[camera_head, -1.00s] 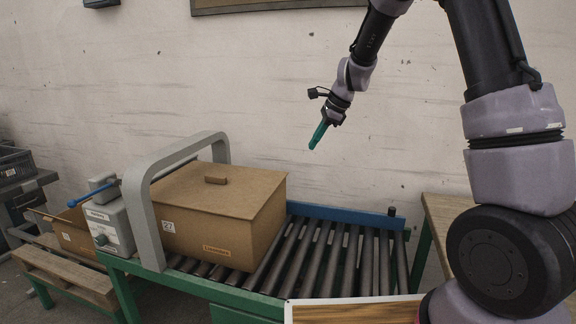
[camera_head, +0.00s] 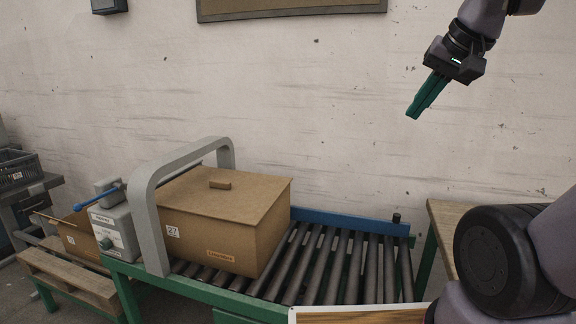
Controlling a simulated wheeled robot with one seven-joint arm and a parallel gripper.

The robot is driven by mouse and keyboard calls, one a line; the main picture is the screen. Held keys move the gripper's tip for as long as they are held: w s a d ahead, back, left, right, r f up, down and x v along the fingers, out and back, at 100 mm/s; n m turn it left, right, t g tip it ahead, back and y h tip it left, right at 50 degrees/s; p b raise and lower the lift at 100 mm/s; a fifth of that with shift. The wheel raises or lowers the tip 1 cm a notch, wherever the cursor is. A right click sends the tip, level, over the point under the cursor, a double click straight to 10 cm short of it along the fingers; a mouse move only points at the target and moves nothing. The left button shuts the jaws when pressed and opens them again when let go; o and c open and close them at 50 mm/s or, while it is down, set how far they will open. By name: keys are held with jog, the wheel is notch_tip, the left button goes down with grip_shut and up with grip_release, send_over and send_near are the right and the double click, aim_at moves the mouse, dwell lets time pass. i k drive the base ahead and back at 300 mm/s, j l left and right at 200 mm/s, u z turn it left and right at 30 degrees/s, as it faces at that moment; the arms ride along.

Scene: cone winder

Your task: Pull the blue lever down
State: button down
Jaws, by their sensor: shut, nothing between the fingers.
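The blue lever (camera_head: 98,198) is a thin blue rod on the grey control box (camera_head: 113,228) at the left end of the roller conveyor. It slants slightly, its left end lower and its right end at the grey pivot block (camera_head: 107,186). My gripper (camera_head: 413,115) has teal fingers, shut and empty. It hangs in the air at the upper right, pointing down and left, far from the lever.
A grey arch (camera_head: 146,205) stands between the control box and a lidded cardboard box (camera_head: 222,217) on the rollers (camera_head: 345,262). The air before the wall is clear.

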aim_at(77, 207)
jog(key=u, duration=1.65)
jog(key=i+l+u, duration=0.15)
jog(key=i+l, duration=0.1)
